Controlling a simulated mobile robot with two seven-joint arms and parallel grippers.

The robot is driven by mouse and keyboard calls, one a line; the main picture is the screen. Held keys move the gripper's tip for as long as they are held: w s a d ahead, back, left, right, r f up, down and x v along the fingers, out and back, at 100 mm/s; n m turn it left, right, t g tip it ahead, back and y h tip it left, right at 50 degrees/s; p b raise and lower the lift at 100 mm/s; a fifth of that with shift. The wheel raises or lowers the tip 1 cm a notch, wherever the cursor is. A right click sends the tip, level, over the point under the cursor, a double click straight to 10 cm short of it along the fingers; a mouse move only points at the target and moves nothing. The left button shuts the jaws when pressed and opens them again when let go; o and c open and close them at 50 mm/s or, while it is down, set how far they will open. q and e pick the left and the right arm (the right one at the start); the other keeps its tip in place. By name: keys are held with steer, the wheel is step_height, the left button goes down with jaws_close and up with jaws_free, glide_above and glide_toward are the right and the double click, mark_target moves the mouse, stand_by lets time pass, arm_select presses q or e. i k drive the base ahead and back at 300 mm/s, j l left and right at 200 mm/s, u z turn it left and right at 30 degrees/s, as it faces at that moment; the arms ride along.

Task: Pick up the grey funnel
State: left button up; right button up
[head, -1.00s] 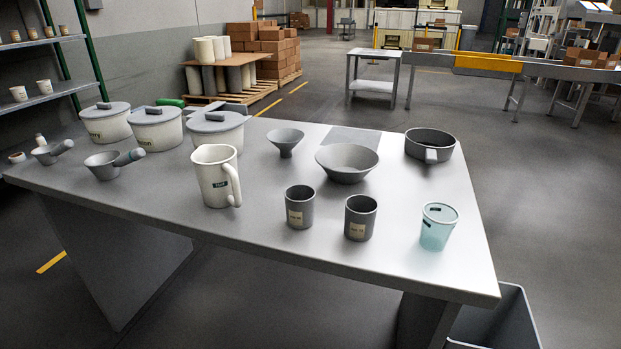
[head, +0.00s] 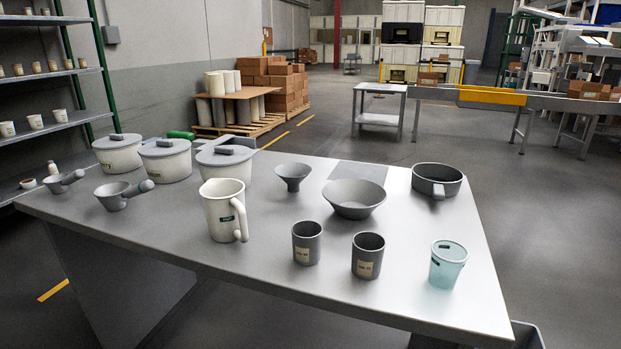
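The grey funnel (head: 293,175) stands upright with its wide mouth up and its narrow spout down, near the far middle of the grey table (head: 300,310). It is apart from the other items. A wider grey bowl (head: 354,198) sits to its right and a little nearer. A lidded white pot (head: 222,168) stands to its left. Neither of my grippers shows in the head view.
A white pitcher (head: 224,211), two grey cups (head: 307,243), a teal cup (head: 447,266) and a grey pan (head: 437,179) stand around the table. Two scoops (head: 118,195) and more lidded pots are at the left. A flat darker grey patch (head: 358,172) lies right of the funnel.

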mark_target(292, 173)
steer(key=i+j+z, duration=0.1)
steer(key=i+j, duration=0.4)
steer(key=j, duration=0.15)
steer(key=i+j+z, duration=0.15)
steer(key=i+j, duration=0.3)
steer(key=j, duration=0.25)
steer(key=i+j+z, duration=0.25)
steer(key=i+j, duration=0.2)
steer(key=j, duration=0.3)
steer(key=i+j, duration=0.2)
steer(key=j, duration=0.2)
steer(key=i+j+z, duration=0.15)
steer(key=j, duration=0.25)
